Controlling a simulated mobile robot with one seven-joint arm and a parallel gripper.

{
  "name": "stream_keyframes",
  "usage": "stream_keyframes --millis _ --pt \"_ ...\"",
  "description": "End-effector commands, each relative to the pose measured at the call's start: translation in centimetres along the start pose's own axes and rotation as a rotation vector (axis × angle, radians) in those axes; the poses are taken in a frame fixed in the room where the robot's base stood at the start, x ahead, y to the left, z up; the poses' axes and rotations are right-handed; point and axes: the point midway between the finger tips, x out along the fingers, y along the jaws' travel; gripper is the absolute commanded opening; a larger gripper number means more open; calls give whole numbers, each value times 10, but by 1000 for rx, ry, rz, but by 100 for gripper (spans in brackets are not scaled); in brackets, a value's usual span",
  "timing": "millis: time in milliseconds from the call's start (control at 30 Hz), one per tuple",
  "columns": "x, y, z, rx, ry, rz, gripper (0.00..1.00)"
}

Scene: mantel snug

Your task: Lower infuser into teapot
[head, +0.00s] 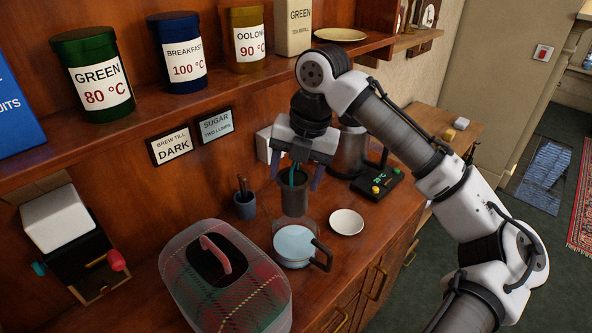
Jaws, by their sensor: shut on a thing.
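My gripper (294,176) points down above the counter, its two blue fingers either side of a thin teal handle. It is shut on the infuser (294,197), a dark grey cylinder that hangs upright below the fingers. The teapot (295,246) looks like a clear glass vessel with a pale blue round area and a black handle at its right. It stands on the counter just below the infuser in the picture. I cannot tell how large the gap between them is, or whether the infuser is centred over the opening.
A white saucer (346,222) lies right of the teapot. A dark cup (245,205) holding sticks stands at its left. A kettle (349,150) and control base (377,188) are behind right. A shelf of canisters (92,75) runs above.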

Motion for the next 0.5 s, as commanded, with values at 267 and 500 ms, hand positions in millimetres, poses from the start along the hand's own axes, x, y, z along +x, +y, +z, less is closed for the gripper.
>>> stream_keyframes --millis 267,500 --pt "14 -3 0 0 2 6 28" --pt "30 -6 0 0 2 7 28"
